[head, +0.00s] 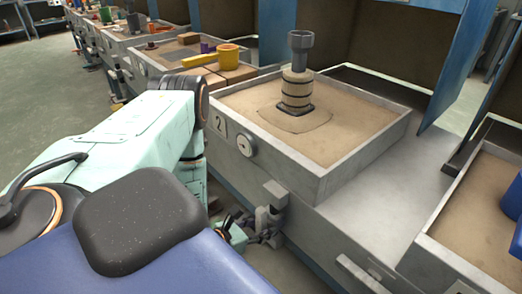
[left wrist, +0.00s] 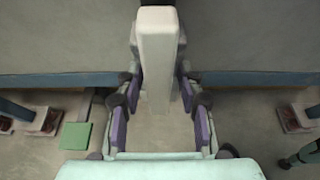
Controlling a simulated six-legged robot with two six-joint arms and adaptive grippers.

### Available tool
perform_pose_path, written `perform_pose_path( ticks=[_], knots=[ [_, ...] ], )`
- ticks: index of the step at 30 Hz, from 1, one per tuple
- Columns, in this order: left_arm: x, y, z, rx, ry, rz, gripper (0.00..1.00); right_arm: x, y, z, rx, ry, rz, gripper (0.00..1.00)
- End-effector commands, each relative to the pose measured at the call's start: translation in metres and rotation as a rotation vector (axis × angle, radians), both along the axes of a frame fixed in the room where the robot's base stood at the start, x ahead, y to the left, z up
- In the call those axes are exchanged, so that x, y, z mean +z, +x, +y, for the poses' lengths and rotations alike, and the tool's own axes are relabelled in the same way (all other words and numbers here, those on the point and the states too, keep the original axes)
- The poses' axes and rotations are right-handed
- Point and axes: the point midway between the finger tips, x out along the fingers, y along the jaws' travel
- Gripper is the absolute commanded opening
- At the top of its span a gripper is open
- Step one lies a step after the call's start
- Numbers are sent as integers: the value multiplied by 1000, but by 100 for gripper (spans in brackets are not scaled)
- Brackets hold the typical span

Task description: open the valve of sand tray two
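Sand tray two (head: 384,140) is a grey concrete box of sand with a "2" plate (head: 219,124) and a round dial (head: 246,145) on its front. A grey block-shaped valve handle (head: 276,192) sticks out low on the front below the dial. In the left wrist view the pale handle (left wrist: 158,45) stands between my left gripper's fingers. My left gripper (head: 267,219) is just below the handle in the head view. Its purple-padded fingers (left wrist: 160,98) are spread either side of the handle, with gaps showing. My right gripper is in neither view.
A banded cylinder with a grey funnel top (head: 298,76) stands in the sand of tray two. Another sand tray (head: 480,255) with blue items is at the right. Floor (head: 28,110) is clear at left.

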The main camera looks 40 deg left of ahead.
Motion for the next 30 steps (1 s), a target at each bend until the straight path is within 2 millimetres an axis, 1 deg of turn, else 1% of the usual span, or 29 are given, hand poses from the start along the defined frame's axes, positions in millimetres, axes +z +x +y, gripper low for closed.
perform_pose_path(
  ticks=[2, 9, 13, 24, 30],
  knots=[
    [0, 0, 1, 0, 1, -1, 45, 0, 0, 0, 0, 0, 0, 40],
    [0, 1, 2, 0, 2, -2, 45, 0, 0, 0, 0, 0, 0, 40],
    [2, -3, 3, 2, 3, -1, 45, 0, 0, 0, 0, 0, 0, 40],
    [18, -42, 7, 6, 0, -1, 45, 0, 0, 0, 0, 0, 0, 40],
    [24, -58, 9, 6, 1, -1, 45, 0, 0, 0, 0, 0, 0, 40]
  ],
)
